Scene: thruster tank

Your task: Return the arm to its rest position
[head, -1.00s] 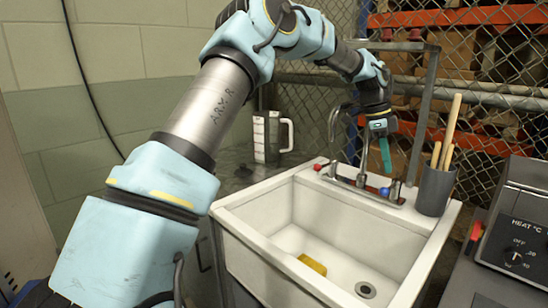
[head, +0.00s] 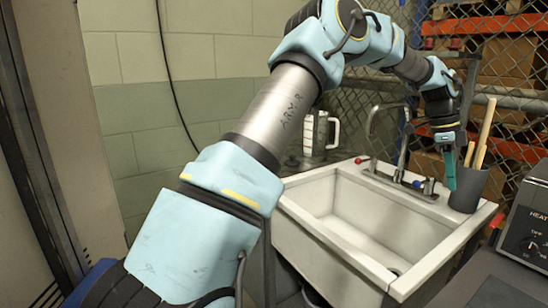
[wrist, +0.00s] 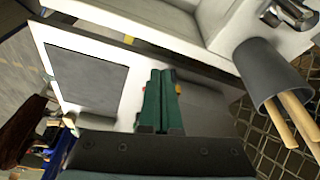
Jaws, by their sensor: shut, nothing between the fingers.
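My gripper (head: 450,172) is at the end of my light-blue arm (head: 285,110), which reaches up and over to the right in the head view. Its green fingers point down, above the back right of the sink, just left of the grey cup. In the wrist view the two green fingers (wrist: 160,95) lie side by side, closed, with nothing between them.
A white sink (head: 320,235) with a metal faucet (head: 402,140) stands below. A grey cup (head: 467,188) with wooden sticks is close to my gripper. A heater box (head: 530,225) is at right; chain-link fence is behind.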

